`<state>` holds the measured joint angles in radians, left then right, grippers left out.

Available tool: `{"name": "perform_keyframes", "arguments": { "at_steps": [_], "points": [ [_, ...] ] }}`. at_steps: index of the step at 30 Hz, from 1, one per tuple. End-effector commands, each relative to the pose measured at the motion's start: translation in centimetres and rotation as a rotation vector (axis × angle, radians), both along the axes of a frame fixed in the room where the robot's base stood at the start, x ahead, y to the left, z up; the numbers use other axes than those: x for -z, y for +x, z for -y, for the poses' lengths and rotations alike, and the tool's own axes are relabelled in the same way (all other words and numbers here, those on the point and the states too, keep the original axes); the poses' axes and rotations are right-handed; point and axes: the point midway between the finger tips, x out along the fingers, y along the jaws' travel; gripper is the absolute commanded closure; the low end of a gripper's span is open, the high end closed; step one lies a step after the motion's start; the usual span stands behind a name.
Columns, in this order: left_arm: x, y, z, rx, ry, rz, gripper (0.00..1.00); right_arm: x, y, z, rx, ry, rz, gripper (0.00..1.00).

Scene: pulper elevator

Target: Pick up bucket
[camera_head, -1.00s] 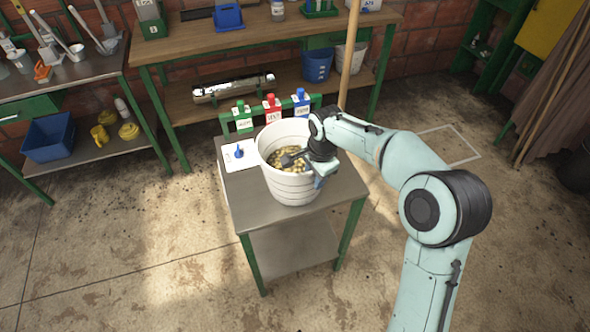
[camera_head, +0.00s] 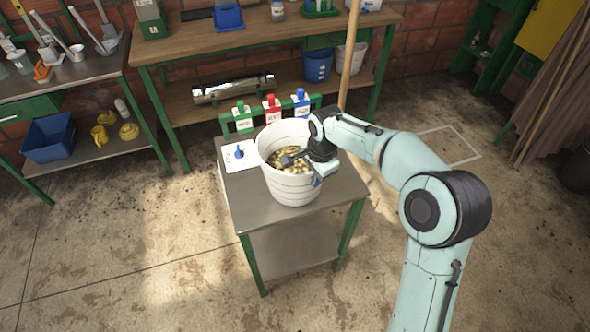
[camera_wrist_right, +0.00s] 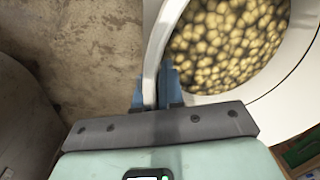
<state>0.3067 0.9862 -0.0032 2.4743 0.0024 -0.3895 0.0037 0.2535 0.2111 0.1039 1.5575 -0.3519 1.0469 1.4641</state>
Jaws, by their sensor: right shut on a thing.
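A white bucket (camera_head: 291,188) stands upright on a small metal-topped table with green legs. It holds many yellowish, round pieces, seen also in the right wrist view (camera_wrist_right: 225,45). My right gripper (camera_head: 304,166) is at the bucket's right rim. In the right wrist view its blue fingers (camera_wrist_right: 157,92) straddle the bucket's wall, one inside and one outside, and are shut on the rim. The bucket appears to rest on the tabletop; any small gap under it cannot be told. My left gripper is not in view.
The small table (camera_head: 250,205) has a white plate with a blue knob (camera_head: 239,152) left of the bucket. A wooden workbench (camera_head: 200,50) is further back. Open floor lies left and in front.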

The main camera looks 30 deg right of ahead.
Motion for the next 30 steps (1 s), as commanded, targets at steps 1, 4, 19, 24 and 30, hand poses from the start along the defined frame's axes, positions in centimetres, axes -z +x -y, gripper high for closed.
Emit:
{"name": "perform_keyframes", "arguments": {
  "at_steps": [1, 4, 19, 24, 30],
  "points": [
    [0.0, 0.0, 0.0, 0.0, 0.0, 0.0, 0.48, -0.1, 0.0, 0.0, 0.0, 0.0, 0.002, 1.0],
    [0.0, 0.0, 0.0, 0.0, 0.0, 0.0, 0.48, -0.1, 0.0, 0.0, 0.0, 0.0, 0.002, 1.0],
    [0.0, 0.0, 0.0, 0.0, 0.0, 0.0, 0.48, -0.1, 0.0, 0.0, 0.001, -0.001, 0.003, 1.0],
    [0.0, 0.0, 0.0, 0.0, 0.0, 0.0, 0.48, -0.6, 0.3, 0.0, 0.0, -0.002, 0.017, 1.0],
    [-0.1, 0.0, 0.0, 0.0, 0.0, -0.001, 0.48, -1.3, 0.4, 0.0, 0.0, -0.002, 0.02, 1.0]
  ]
}}
